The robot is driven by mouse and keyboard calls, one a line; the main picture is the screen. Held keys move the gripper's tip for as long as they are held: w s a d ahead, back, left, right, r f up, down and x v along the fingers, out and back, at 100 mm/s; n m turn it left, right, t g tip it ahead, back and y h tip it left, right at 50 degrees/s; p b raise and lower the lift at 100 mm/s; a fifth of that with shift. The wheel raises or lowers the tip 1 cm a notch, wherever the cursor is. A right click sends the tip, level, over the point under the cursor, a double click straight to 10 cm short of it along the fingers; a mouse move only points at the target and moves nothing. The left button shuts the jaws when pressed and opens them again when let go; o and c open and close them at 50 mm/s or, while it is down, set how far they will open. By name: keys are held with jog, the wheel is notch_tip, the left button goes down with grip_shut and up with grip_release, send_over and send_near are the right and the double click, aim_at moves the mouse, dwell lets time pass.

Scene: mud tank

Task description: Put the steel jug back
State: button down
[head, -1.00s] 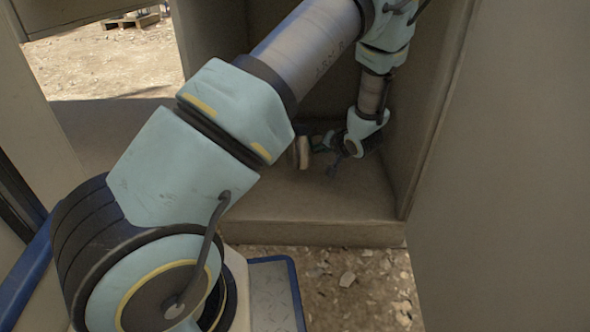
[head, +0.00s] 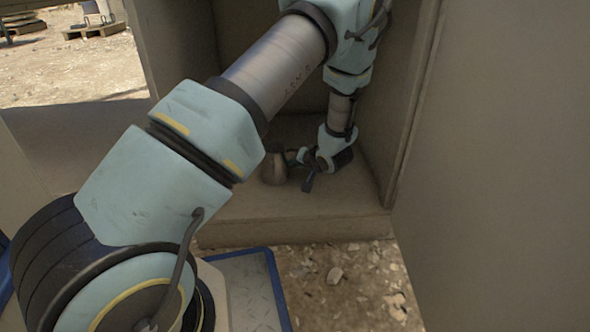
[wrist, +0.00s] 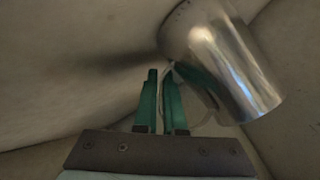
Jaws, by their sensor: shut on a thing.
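The steel jug (wrist: 225,62) is a shiny metal cylinder, tilted in the wrist view at the upper right. Its thin handle reaches down beside the green fingers of my gripper (wrist: 162,95). The fingers are nearly together, shut on the handle. In the head view the jug (head: 274,168) is small and dull, just left of my gripper (head: 298,157), inside the open compartment (head: 330,202) and low near its floor. I cannot tell whether the jug touches the floor. My arm hides part of the compartment.
The compartment has side walls close to my gripper, the right wall (head: 395,120) nearest. A large flat panel (head: 500,150) fills the right side. Stony ground (head: 350,275) lies in front of the sill. A wooden pallet (head: 97,30) is outside, far left.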

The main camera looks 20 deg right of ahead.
jog(key=c, duration=1)
grip_release()
jog(key=shift+s+d+r+p, duration=0.15)
jog(key=shift+s+r+p, duration=0.25)
jog(key=shift+p, duration=0.1)
jog(key=p+v, duration=0.6)
jog(key=v, duration=0.5)
